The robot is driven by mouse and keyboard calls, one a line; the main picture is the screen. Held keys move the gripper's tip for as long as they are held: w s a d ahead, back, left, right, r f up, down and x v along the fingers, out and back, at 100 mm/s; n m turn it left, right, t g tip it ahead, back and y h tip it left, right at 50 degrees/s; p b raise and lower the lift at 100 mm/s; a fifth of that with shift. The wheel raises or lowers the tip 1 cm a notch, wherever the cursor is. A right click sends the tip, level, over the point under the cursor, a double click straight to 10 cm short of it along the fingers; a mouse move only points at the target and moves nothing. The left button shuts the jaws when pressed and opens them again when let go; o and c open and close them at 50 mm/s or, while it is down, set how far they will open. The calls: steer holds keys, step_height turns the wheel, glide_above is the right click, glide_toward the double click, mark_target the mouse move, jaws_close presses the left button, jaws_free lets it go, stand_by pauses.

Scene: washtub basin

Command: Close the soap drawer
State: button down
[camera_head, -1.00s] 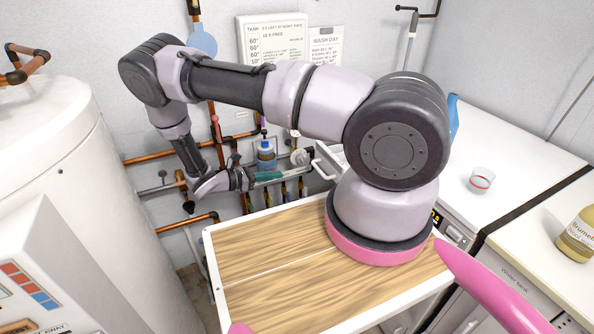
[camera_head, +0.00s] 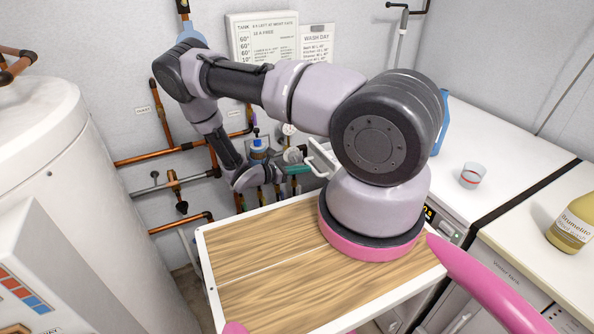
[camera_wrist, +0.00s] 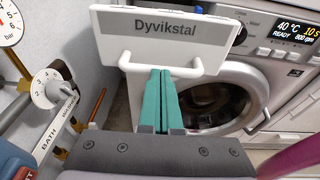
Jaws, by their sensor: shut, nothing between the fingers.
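The soap drawer's white front (camera_wrist: 165,35), labelled "Dyvikstal", stands out from the washing machine (camera_wrist: 225,100) in the wrist view. Its white bar handle (camera_wrist: 195,68) hangs low on the front. In the head view the handle (camera_head: 321,160) shows just left of my arm, which hides much of the drawer. My gripper (camera_wrist: 160,72) is shut and empty, its teal fingers together at the middle of the handle. The fingertips overlap the bar in the wrist view; I cannot tell whether they touch. My gripper (camera_head: 310,169) also shows beside the handle in the head view.
Copper pipes (camera_head: 160,157) and valves line the wall at left, with a BATH dial (camera_wrist: 47,92) close to my gripper. A white tank (camera_head: 60,180) stands at the left. A cup (camera_head: 471,176) and a bottle (camera_head: 573,222) stand on the right-hand tops.

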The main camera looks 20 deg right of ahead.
steer(key=r+x, duration=0.1)
steer(key=x, duration=0.3)
steer(key=r+x, duration=0.1)
steer(key=x, duration=0.8)
steer(key=shift+s+d+r, duration=0.15)
steer(key=shift+d+r, duration=0.2)
steer(key=shift+d, duration=0.2)
steer(key=shift+d+r, duration=0.1)
steer(key=shift+d, duration=0.15)
steer(key=shift+a, duration=0.3)
steer(key=v, duration=1.4)
